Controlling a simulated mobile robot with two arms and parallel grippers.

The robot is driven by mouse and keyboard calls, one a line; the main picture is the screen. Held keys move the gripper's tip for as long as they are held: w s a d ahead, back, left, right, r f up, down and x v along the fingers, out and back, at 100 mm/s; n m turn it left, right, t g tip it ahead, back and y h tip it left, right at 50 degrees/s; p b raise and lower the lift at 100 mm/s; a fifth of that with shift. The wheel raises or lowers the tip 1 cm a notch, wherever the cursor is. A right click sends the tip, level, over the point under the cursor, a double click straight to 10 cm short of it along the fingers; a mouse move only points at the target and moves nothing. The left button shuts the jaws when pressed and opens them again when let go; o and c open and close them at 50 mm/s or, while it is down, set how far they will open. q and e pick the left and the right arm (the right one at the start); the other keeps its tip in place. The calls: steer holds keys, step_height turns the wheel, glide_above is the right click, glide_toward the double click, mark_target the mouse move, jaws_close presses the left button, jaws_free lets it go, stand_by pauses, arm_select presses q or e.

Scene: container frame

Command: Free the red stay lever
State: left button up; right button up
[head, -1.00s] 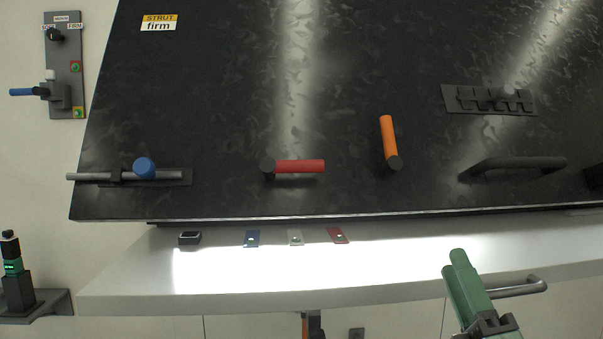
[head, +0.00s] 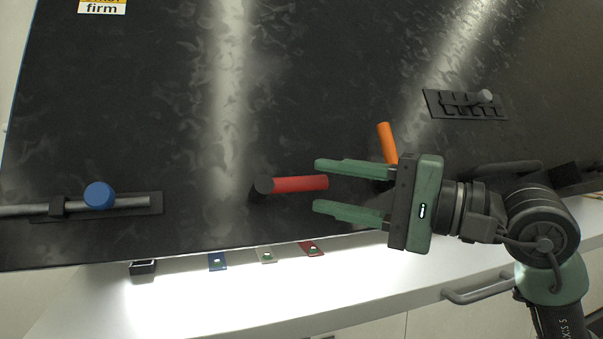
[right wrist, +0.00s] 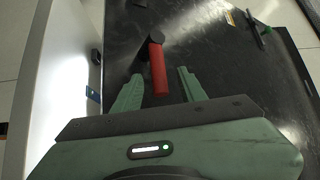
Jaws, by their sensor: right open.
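The red stay lever (head: 300,184) sticks out sideways from a dark round pivot (head: 263,188) on the black panel (head: 180,130). My right gripper (head: 317,187) is open, and its green fingers point left toward the lever. In the head view the lever's free end appears just at the fingertips. In the right wrist view the red lever (right wrist: 158,72) lies in line with the gap between the open fingers (right wrist: 157,85), its near end between them. I cannot tell whether a finger touches it. My left gripper is not in view.
An orange lever (head: 387,143) stands just behind my right gripper. A blue knob (head: 99,195) sits on a sliding bar at left. A slotted dark plate (head: 465,104) is at upper right. Below the panel is a pale ledge (head: 190,300) with coloured tags and a handle (head: 478,291).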

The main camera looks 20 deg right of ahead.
mark_target(312, 184)
steer(key=x, duration=0.3)
steer(key=shift+w+a+p, duration=0.2)
steer(key=shift+a+p, duration=0.05)
steer(key=shift+p, duration=0.15)
steer(key=shift+w+a, duration=0.4)
steer(key=shift+a, duration=0.1)
steer(key=shift+d, duration=0.1)
steer(key=shift+f, duration=0.1)
jaws_close()
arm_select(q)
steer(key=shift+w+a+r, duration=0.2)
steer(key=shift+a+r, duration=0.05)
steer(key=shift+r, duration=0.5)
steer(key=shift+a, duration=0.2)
